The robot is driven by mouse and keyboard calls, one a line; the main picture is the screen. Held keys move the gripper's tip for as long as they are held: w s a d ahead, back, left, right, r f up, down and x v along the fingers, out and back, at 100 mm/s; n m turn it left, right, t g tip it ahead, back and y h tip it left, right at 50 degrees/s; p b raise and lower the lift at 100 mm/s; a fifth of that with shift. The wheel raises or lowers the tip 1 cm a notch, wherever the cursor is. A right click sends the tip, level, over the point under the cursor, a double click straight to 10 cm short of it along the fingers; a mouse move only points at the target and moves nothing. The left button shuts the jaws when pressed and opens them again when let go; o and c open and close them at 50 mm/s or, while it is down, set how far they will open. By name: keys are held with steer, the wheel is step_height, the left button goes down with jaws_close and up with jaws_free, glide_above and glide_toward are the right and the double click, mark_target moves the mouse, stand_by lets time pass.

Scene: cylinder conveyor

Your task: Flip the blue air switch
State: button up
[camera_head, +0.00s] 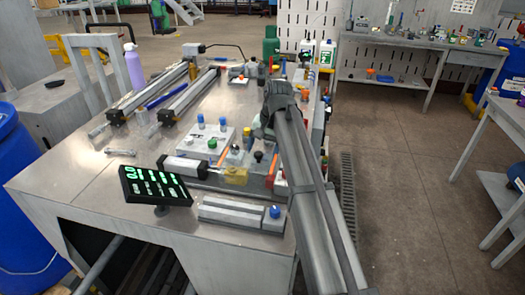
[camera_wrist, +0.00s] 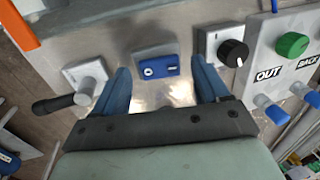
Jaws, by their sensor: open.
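The blue air switch (camera_wrist: 158,67) shows in the wrist view as a small blue block with white marks, on a grey mount on the metal panel. My gripper (camera_wrist: 160,70) is open, with its two blue fingers on either side of the switch in the picture. Nothing is held between the fingers. I cannot tell how far the fingertips are from the switch or whether they touch it. In the head view my gripper is mostly hidden by my arm over the right side of the table, and I cannot make out the switch there.
In the wrist view, a black dial (camera_wrist: 233,52) is right of the switch, and a valve with a black handle (camera_wrist: 53,103) is left. A white box with a green button (camera_wrist: 292,44) is farther right. The head view shows a lit display (camera_head: 155,184) at the table's front.

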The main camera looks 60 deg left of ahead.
steer(key=shift+f, duration=0.25)
steer(key=c, duration=1.1)
steer(key=shift+o, duration=0.2)
steer(key=shift+s+a+t+h, duration=0.3)
steer(key=shift+a+t+h, duration=0.05)
steer(key=shift+t+h, duration=0.25)
steer(key=shift+s+a+t+h, duration=0.15)
steer(key=shift+s+t+h, duration=0.1)
steer(key=shift+t+h, duration=0.85)
steer(key=o, duration=1.1)
steer(key=shift+c, duration=0.2)
steer(key=shift+r, duration=0.1)
